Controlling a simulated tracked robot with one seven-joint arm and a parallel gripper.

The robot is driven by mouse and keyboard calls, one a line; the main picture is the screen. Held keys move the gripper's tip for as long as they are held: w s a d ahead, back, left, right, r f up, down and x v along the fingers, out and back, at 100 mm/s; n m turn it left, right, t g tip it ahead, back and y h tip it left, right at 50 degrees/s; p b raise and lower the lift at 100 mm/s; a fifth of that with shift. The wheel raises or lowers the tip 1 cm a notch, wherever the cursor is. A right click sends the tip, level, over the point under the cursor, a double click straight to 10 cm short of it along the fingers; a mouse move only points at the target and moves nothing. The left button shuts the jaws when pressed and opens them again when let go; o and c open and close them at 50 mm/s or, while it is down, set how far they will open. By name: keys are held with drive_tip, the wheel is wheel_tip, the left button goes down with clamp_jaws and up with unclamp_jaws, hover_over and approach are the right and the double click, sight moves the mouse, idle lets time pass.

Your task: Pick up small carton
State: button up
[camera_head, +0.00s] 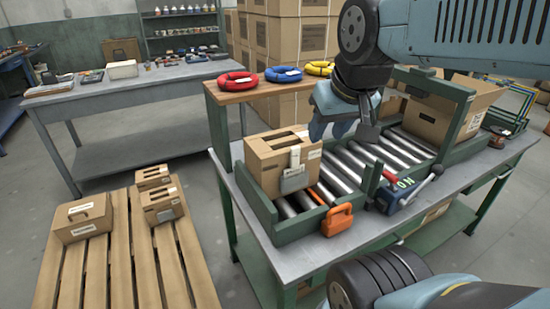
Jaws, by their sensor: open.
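A brown carton (272,168) with dark slots on top and a grey clip on its side sits at the left end of the roller conveyor (345,165). Three smaller cartons stand on the wooden pallet (120,268) at the lower left: one with a handle (83,222), one with slots (163,206) and one behind it (152,176). Which one is the small carton I cannot tell. My gripper (343,132) points down over the rollers, right of the conveyor carton and apart from it. It is open, with nothing visible between its fingers.
A large open carton (440,118) stands at the conveyor's right end. An orange padlock-like object (337,219) and a red-handled switch box (402,192) sit along the front edge. Red (236,81) and blue (283,74) coils lie on the shelf behind. Floor between pallet and bench is clear.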

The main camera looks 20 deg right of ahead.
drive_tip(key=m+g+y, duration=0.5)
drive_tip(key=m+g, duration=0.1)
drive_tip(key=m, duration=1)
hover_over(283, 140)
drive_tip(key=w+d, duration=0.1)
drive_tip(key=d, duration=0.3)
wheel_tip(283, 140, down, 4)
drive_tip(key=shift+h, duration=0.3)
drive_tip(key=x, duration=0.8)
drive_tip(key=shift+d+f, duration=0.1)
drive_tip(key=shift+d, duration=0.1)
drive_tip(key=shift+d+x, duration=0.2)
drive_tip(key=shift+x, duration=2.4)
drive_tip(key=shift+s+f, duration=0.1)
drive_tip(key=shift+s, duration=0.1)
clamp_jaws()
